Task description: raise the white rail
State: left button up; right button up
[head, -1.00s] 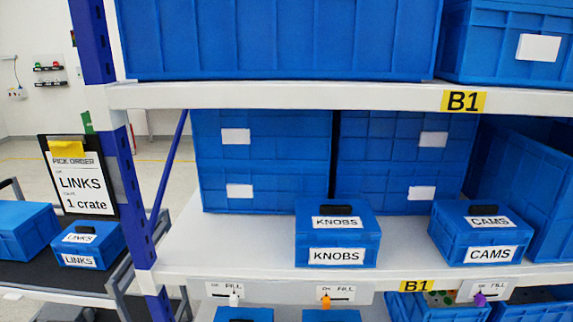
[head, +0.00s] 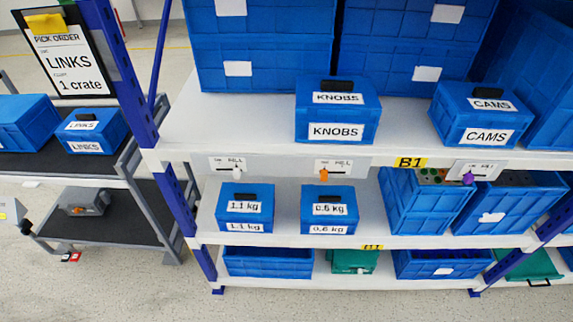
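A white shelf beam (head: 290,165) runs across the front of the blue-posted rack and carries three small white panels. The left panel (head: 227,163) has a white knob (head: 237,174), the middle panel (head: 348,167) an orange knob (head: 324,175), and the right panel (head: 477,170) a purple knob (head: 468,178). The print on the panels is too small to read surely. I cannot tell which part is the white rail: a lower white beam (head: 300,241) also crosses the rack. Neither of my grippers is in view.
Blue KNOBS (head: 337,110) and CAMS (head: 484,115) boxes stand above the panels. A 1.1 kg box (head: 245,208) and a 0.6 kg box (head: 328,210) stand below. A grey cart (head: 108,215) with LINKS boxes is at left. The floor in front is clear.

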aim_at(32, 181)
jog(key=u, duration=1.75)
jog(key=i+j, duration=0.55)
jog(key=i+j+z, duration=0.1)
jog(key=i+j, duration=0.45)
jog(key=j, duration=0.15)
